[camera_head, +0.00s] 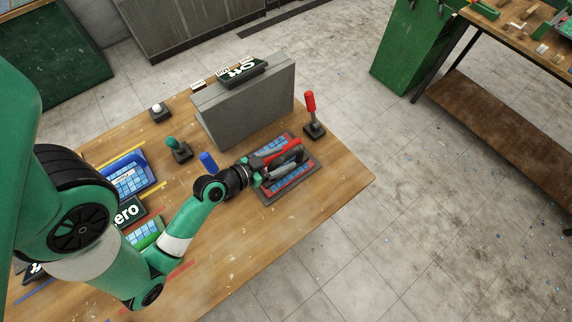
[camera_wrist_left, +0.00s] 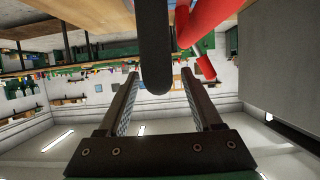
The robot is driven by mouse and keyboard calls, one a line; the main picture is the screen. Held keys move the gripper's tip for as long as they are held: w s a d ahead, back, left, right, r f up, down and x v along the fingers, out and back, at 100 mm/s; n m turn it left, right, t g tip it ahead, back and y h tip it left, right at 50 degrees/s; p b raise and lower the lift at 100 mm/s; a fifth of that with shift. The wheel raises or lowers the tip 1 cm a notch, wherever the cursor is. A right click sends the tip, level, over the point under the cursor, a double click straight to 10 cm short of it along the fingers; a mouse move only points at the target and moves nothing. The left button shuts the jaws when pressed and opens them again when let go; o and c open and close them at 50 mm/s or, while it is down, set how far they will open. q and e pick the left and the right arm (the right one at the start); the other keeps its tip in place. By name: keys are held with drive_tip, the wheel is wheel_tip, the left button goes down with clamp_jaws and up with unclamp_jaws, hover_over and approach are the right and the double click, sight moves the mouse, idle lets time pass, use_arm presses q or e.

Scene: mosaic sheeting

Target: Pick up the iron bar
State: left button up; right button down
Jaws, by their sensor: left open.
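My left gripper (camera_head: 284,158) reaches over a dark tray (camera_head: 263,196) of blue tiles near the table's right end. In the left wrist view, my left gripper (camera_wrist_left: 160,76) is open, its two fingers apart. A dark, round-ended bar (camera_wrist_left: 155,45), seemingly the iron bar, shows in the gap between the fingertips, with space on both sides. A red part (camera_wrist_left: 203,22) shows just right of it. In the head view the gripper and the dark and red parts overlap, so the bar's outline and contact cannot be told. My right gripper is not in view.
A grey block (camera_head: 245,105) stands behind the tray. A red-handled tool (camera_head: 311,116) stands upright at its right. A green-knobbed tool (camera_head: 178,149) and a blue upright piece (camera_head: 208,161) stand left. The wooden table (camera_head: 335,180) is clear along its right edge.

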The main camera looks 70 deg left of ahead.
use_arm(q)
drive_tip(key=shift+x, duration=1.15)
clamp_jaws()
drive_tip(key=shift+r, duration=0.1)
idle(0.4)
